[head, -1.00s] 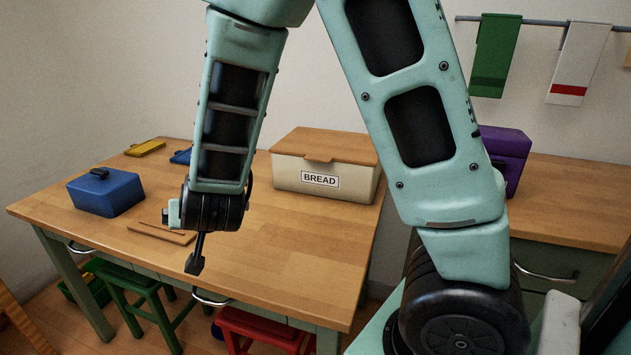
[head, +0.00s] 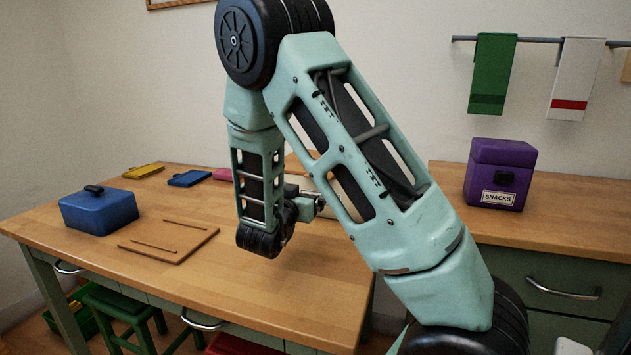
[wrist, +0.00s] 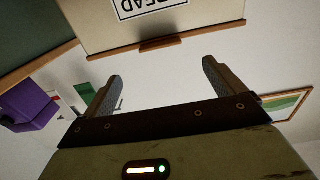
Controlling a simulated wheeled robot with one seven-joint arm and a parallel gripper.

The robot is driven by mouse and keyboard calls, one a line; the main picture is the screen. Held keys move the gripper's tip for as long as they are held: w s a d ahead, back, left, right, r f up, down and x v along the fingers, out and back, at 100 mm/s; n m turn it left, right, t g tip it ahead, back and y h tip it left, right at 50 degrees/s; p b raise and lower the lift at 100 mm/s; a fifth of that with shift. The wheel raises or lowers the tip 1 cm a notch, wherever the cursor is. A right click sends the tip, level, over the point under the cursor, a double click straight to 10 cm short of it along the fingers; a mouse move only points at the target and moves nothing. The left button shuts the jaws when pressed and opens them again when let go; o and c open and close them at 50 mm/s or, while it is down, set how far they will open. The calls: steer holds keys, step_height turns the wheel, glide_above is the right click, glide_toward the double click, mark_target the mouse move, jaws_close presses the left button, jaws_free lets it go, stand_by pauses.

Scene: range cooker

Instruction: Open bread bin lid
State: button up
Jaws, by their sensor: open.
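The cream bread bin (wrist: 205,18) fills the top of the wrist view, with its BREAD label upside down. Its wooden lid edge with a protruding front tab (wrist: 160,43) runs along the bin's border and looks closed. In the head view my arm hides most of the bin; only a sliver of the wooden lid shows (head: 294,164). My gripper (wrist: 162,78) is open and empty, its two fingers pointing toward the lid edge, one to each side of the tab. The fingers look apart from the tab. In the head view my gripper is largely hidden behind my arm.
A blue box (head: 98,211), a wooden board (head: 168,242) and small coloured lids lie on the table's left. A purple SNACKS box (head: 500,175) stands on the right counter (head: 580,215). Towels (head: 493,75) hang on the wall. The table's front is clear.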

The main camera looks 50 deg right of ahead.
steer(key=x, duration=0.9)
steer(key=shift+d, duration=0.3)
steer(key=shift+w, duration=0.15)
